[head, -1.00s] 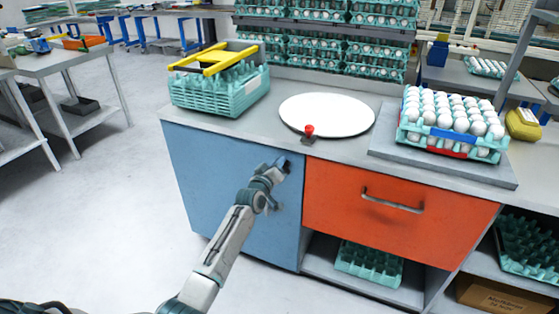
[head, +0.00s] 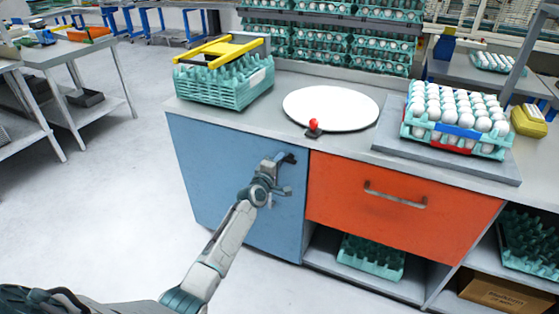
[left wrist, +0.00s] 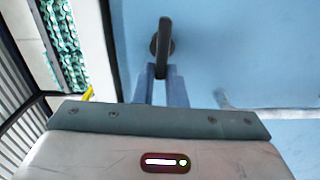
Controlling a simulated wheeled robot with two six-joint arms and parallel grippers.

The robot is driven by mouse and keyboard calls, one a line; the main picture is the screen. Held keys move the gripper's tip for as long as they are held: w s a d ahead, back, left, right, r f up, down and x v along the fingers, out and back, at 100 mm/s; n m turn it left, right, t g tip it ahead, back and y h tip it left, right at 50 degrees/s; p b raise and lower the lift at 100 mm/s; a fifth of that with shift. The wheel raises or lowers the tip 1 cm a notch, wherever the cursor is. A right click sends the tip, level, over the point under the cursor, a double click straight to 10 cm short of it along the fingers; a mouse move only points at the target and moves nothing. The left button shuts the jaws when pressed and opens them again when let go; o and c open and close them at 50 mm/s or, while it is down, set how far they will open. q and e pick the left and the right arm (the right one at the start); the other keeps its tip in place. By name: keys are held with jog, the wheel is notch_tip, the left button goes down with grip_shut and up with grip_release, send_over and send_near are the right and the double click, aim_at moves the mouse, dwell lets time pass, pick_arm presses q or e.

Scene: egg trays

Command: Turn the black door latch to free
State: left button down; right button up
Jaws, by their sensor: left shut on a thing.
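The black door latch (left wrist: 165,38) is on the blue cabinet door. In the left wrist view its lever runs down from its round mount, and its lower end lies between my fingers. In the head view the latch (head: 289,158) shows as a small dark piece near the door's upper right corner, partly hidden by my gripper. My left gripper (head: 281,160) is shut on the latch; its two blue-grey fingers also show in the left wrist view (left wrist: 162,80). The blue door (head: 225,185) looks closed, flush with the cabinet front. My right gripper is not in view.
An orange drawer (head: 340,205) with a metal handle (head: 395,196) sits just right of the door. The counter above holds teal trays (head: 220,88), a white disc (head: 330,107), a red knob (head: 313,124) and an egg tray (head: 455,138).

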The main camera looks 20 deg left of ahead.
pick_arm(q)
jog(key=shift+f+n, duration=0.15)
jog(key=shift+n, duration=0.35)
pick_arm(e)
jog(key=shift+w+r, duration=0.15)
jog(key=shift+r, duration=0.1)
pick_arm(q)
jog(key=c, duration=1.5)
grip_release()
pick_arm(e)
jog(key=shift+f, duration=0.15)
